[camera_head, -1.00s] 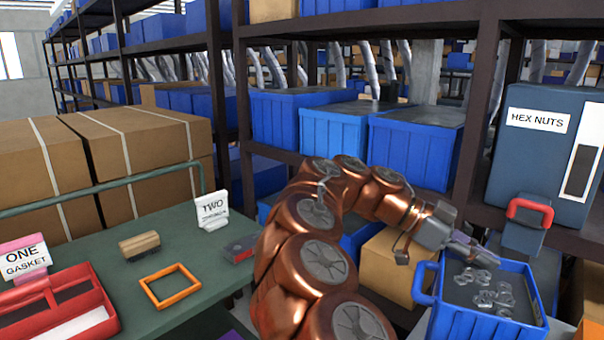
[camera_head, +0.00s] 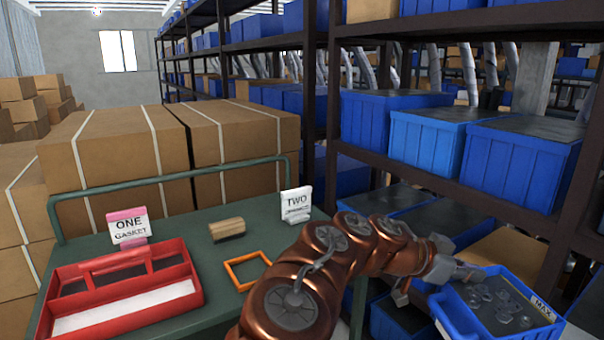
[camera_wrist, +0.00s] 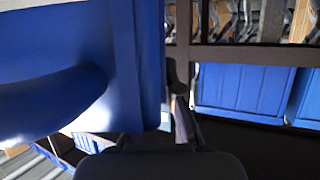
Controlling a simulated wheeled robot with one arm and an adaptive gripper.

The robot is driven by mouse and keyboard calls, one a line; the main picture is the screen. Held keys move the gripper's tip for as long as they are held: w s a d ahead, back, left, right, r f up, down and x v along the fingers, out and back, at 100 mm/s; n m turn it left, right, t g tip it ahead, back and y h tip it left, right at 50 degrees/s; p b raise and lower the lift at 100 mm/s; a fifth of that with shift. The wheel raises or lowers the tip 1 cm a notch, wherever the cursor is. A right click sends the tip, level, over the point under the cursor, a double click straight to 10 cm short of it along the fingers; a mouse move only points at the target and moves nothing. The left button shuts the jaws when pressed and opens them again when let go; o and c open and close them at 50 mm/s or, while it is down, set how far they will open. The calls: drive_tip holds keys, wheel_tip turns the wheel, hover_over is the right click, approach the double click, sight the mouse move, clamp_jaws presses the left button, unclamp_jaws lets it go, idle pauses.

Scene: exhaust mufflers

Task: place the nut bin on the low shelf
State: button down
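The nut bin (camera_head: 472,323), blue with a side handle and several clear nuts inside, is at the lower right of the head view. A small label is on its right rim. My gripper (camera_head: 470,272) is shut on the bin's far left rim and the bin hangs from it, roughly level. In the wrist view the bin's blue wall (camera_wrist: 138,60) fills the left, with a dark finger (camera_wrist: 183,120) against its edge. The low level of the rack, below the shelf beam (camera_head: 450,191), holds blue bins (camera_head: 440,215) and a brown box (camera_head: 508,250); its board is mostly hidden.
A green table (camera_head: 215,282) with a red tray (camera_head: 175,300), an orange frame (camera_head: 232,272), a brown block (camera_head: 228,228) and signs "ONE" (camera_head: 130,227) and "TWO" (camera_head: 296,203) stands at left. Rack posts (camera_head: 333,120) and blue bins (camera_head: 425,140) line the right. Large cartons (camera_head: 120,155) stand behind the table.

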drive_tip(key=w+a+f+n+t+y, duration=0.3)
drive_tip(key=w+a+n+t, duration=0.3)
drive_tip(key=w, duration=0.3)
drive_tip(key=w+a+f+n+t+y, duration=0.4)
drive_tip(key=w+a+n+t+y, duration=0.1)
drive_tip(key=w+a, duration=0.4)
drive_tip(key=shift+w+a+n+t+y, duration=0.35)
drive_tip(key=shift+n+y, duration=0.35)
drive_tip(key=shift+n, duration=0.6)
drive_tip(key=shift+d+f, duration=0.1)
